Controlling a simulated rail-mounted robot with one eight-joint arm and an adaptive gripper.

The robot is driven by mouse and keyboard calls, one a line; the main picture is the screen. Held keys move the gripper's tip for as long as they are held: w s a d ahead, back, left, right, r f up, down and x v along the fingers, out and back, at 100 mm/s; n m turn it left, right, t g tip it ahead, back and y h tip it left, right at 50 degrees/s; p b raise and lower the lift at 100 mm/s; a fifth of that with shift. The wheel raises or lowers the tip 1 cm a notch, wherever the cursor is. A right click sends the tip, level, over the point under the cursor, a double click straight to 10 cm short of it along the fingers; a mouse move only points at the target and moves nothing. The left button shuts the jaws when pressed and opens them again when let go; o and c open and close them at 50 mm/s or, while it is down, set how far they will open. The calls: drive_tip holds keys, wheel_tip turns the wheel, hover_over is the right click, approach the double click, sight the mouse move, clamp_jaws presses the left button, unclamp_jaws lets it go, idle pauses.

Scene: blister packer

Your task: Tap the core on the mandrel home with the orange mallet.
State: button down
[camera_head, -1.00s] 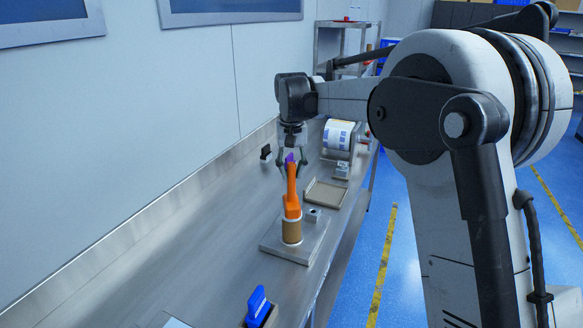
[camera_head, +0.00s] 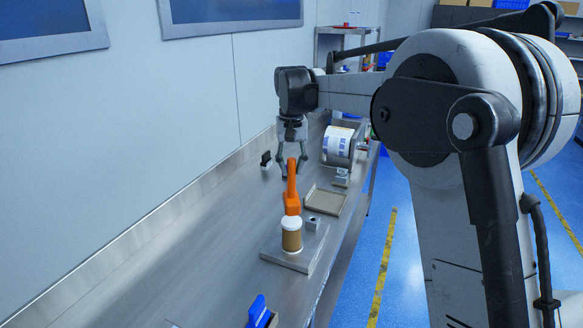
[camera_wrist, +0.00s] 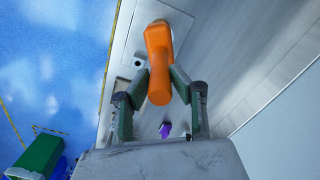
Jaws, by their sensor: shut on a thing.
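The orange mallet (camera_head: 292,190) is held upright by its handle in my gripper (camera_head: 291,168), head down. In the wrist view the mallet (camera_wrist: 159,60) lies between the two fingers of my gripper (camera_wrist: 160,82), which are shut on it. The brown core (camera_head: 291,239) stands upright on a flat metal plate (camera_head: 310,262), and a white top shows on it. The mallet head is just behind and above the core in the head view, apart from its white top. The mandrel inside the core is hidden. In the wrist view the mallet covers most of the core.
A small metal block with a hole (camera_head: 312,222) sits on the plate. A shallow tray (camera_head: 339,212) and a printed roll (camera_head: 338,142) lie beyond it. A blue-handled object (camera_head: 258,310) is at the near edge. A purple piece (camera_wrist: 165,130) shows below the mallet in the wrist view.

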drive_tip(key=shift+r+p, duration=1.35)
drive_tip(key=shift+r, duration=1.25)
drive_tip(key=shift+f, duration=0.1)
